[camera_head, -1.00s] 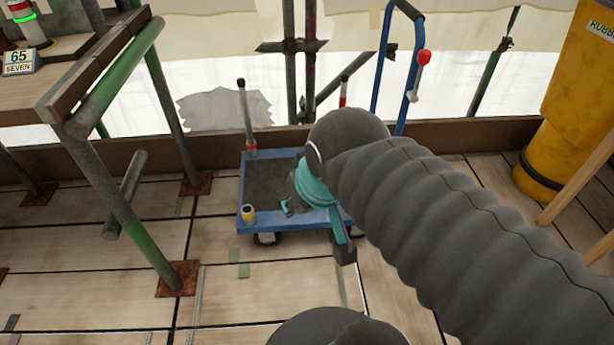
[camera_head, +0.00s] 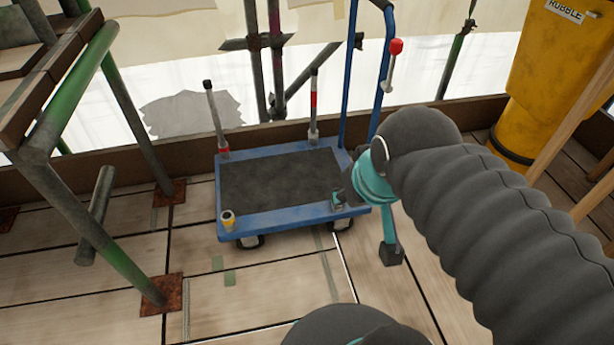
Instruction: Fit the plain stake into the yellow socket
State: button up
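A plain grey stake (camera_head: 215,115) with a dark top stands in a red-marked socket at the back left corner of the blue trolley (camera_head: 290,217). The yellow socket (camera_head: 228,219) is at the trolley's front left corner; its dark opening shows and no stake stands in it. A second stake (camera_head: 314,105) with a red band stands at the back right corner. My gripper (camera_head: 364,224) is open and empty, with its fingers wide apart near the trolley's front right corner. It is apart from both stakes and right of the yellow socket. My arm partly hides the gripper.
A blue handle (camera_head: 386,75) with a red-topped piece (camera_head: 394,65) rises at the trolley's back right. Green scaffold poles (camera_head: 75,82) stand at the left. A yellow rubble chute (camera_head: 550,75) stands at the right. The trolley's dark deck (camera_head: 280,180) is clear.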

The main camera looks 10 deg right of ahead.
aim_at(280, 187)
jog(key=z, duration=0.05)
jog(key=k, duration=0.5)
jog(key=u, duration=1.25)
jog(key=i, duration=1.35)
jog(key=z, duration=0.7)
jog(key=i, duration=0.4)
jog(key=z, duration=0.5)
